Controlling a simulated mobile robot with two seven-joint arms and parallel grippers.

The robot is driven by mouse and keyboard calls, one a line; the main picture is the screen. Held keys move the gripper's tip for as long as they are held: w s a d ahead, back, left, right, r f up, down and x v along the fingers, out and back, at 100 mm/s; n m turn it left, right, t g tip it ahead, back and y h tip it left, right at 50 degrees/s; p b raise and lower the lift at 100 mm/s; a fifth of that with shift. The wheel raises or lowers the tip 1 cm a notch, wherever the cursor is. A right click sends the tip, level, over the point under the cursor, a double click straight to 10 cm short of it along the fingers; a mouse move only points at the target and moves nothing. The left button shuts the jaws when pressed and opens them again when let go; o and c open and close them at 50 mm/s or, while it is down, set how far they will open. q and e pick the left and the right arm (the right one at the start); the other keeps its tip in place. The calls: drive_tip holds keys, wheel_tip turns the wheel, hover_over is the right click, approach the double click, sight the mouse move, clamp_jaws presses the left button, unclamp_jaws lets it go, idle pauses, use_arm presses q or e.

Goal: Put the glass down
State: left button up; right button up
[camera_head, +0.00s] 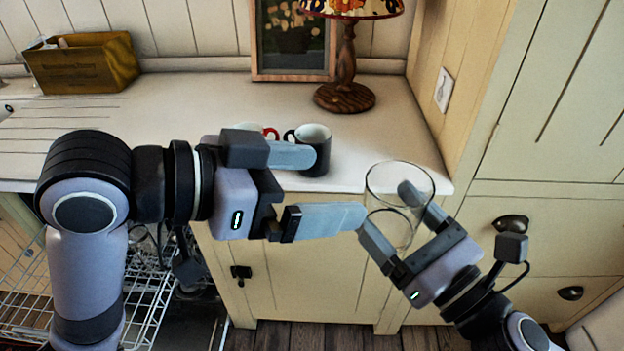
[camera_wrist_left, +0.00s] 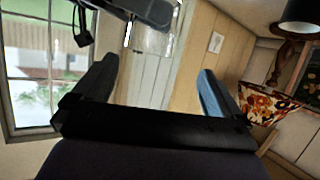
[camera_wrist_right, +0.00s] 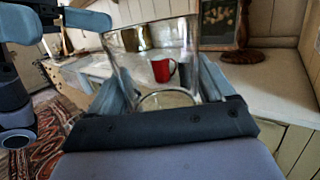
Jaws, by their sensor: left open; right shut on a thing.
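The clear glass (camera_head: 400,181) is upright in the head view, held in the air in front of the counter's front edge. My right gripper (camera_head: 388,216) is shut on it, one finger on each side. The glass also fills the space between the fingers in the right wrist view (camera_wrist_right: 155,60). My left gripper (camera_head: 335,187) is open and empty, to the left of the glass, its fingers pointing right. In the left wrist view its fingers (camera_wrist_left: 155,85) stand wide apart with nothing held between them.
The counter (camera_head: 225,105) has a dark mug (camera_head: 316,150) near its front edge, with a red mug (camera_wrist_right: 163,70) beside it. A lamp (camera_head: 345,80), a framed picture (camera_head: 292,45) and a wooden box (camera_head: 82,65) stand at the back. The counter's middle is clear.

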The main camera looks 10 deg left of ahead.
use_arm(q)
drive_tip(key=s+m, duration=0.1)
approach(420, 190)
drive_tip(key=shift+g, duration=0.4)
drive_tip(key=x, duration=0.6)
drive_tip(key=shift+w+d, duration=0.2)
drive_tip(key=shift+w, duration=0.1)
drive_tip(key=c, duration=1)
drive_tip(key=shift+r, duration=0.1)
use_arm(e)
drive_tip(key=o, duration=1.2)
